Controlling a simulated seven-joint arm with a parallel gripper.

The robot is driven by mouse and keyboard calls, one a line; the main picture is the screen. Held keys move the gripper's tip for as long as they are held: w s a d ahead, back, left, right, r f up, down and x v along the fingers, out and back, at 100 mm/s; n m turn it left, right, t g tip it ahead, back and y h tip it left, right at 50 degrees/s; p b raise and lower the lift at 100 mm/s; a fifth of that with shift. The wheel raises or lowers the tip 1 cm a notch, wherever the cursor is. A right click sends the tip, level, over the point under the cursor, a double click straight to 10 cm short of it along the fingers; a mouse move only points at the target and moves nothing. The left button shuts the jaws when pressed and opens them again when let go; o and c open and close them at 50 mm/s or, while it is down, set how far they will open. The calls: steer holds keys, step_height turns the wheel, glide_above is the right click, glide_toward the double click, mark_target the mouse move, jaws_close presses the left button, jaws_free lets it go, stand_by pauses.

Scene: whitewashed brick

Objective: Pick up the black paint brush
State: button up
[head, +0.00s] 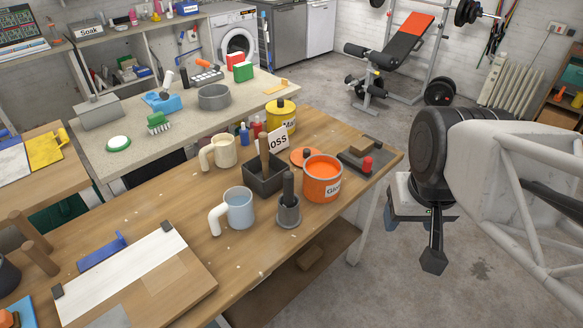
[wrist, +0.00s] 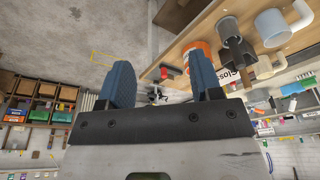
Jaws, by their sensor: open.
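A dark, upright handle, which looks like the black paint brush (head: 288,187), stands in a small grey cup (head: 288,213) near the front of the wooden bench. Its lower end is hidden inside the cup. A dark square holder (head: 263,180) beside it contains a brush with a brown wooden handle (head: 264,152). In the wrist view, my gripper (wrist: 160,82) has its two blue fingers wide apart with nothing between them. The grey cup (wrist: 229,27) shows beyond the fingers, upper right. In the head view my arm is at the right, beyond the bench's right end, apart from the brush.
Close around the cup stand a light-blue mug (head: 238,209), an orange pot (head: 322,180) and a cream mug (head: 222,152). Open floor (head: 400,270) lies right of the bench.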

stand_by(0.6)
steer(key=m+g, duration=0.3)
steer(key=m, duration=0.1)
glide_above(288, 173)
steer(key=f, duration=0.9)
steer(key=shift+s+d+f, duration=0.1)
steer(key=shift+d+f, duration=0.2)
steer(key=shift+f, duration=0.1)
steer(key=shift+w+a+f, duration=0.25)
steer(key=shift+a, duration=0.1)
steer(key=shift+f, duration=1.35)
